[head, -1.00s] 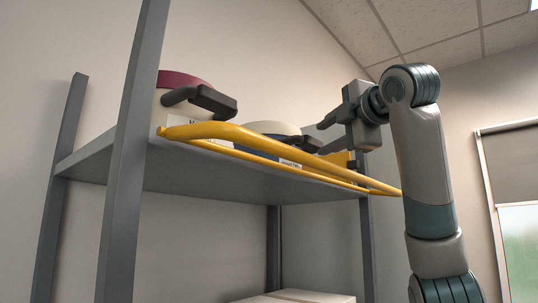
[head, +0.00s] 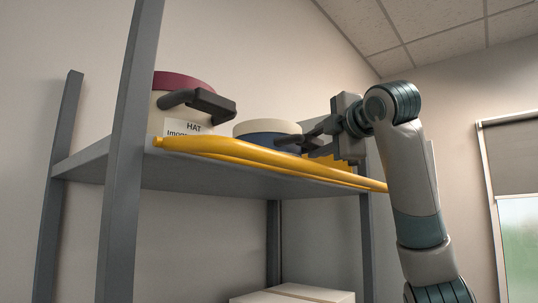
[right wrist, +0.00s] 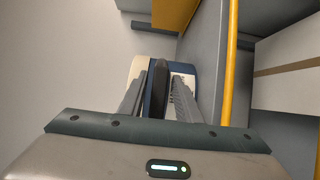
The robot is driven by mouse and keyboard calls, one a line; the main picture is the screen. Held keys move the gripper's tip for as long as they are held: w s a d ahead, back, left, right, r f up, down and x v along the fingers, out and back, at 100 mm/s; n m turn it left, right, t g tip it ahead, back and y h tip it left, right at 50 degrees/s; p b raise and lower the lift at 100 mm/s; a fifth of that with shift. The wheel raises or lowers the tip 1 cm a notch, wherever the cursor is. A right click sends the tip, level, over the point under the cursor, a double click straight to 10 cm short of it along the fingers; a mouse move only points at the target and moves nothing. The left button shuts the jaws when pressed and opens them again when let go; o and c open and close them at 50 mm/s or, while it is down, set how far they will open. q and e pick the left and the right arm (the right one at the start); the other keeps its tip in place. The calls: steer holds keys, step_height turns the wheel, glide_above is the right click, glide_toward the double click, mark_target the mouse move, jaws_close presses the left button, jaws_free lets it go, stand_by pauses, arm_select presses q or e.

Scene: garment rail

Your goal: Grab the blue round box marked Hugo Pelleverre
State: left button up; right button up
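The blue round box (head: 262,137) has a cream lid and a dark handle, and stands on the upper shelf (head: 95,158) behind the yellow rail. No label on it is readable now. My right gripper (head: 312,140) reaches in from the right at the box's handle side. In the right wrist view its two fingers (right wrist: 163,88) are apart, one on each side of the dark handle (right wrist: 160,80), with the blue and cream box (right wrist: 141,68) beyond. Narrow gaps seem to show beside the handle. My left gripper is not in view.
A cream round box (head: 181,112) with a red lid, dark handle and "HAT" label stands to the left. A yellow thing (head: 328,160) is right of the blue box. The yellow rail (head: 240,152) runs along the shelf front. Grey posts (head: 130,150) frame the shelf. Pale boxes (head: 300,293) lie below.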

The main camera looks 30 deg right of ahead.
jaws_close()
steer(key=shift+r, duration=0.15)
steer(key=shift+r+b, duration=0.5)
steer(key=shift+r, duration=0.3)
step_height(320, 180, up, 2)
steer(key=shift+r+b, duration=0.1)
steer(key=shift+b, duration=0.25)
steer(key=s+d+r, duration=0.2)
steer(key=d+r, duration=0.1)
steer(key=d, duration=0.2)
steer(key=s+d+r+b, duration=0.1)
steer(key=s+d+r, duration=0.2)
steer(key=d+r, duration=0.1)
steer(key=shift+d, duration=0.9)
steer(key=shift+w+a, duration=0.1)
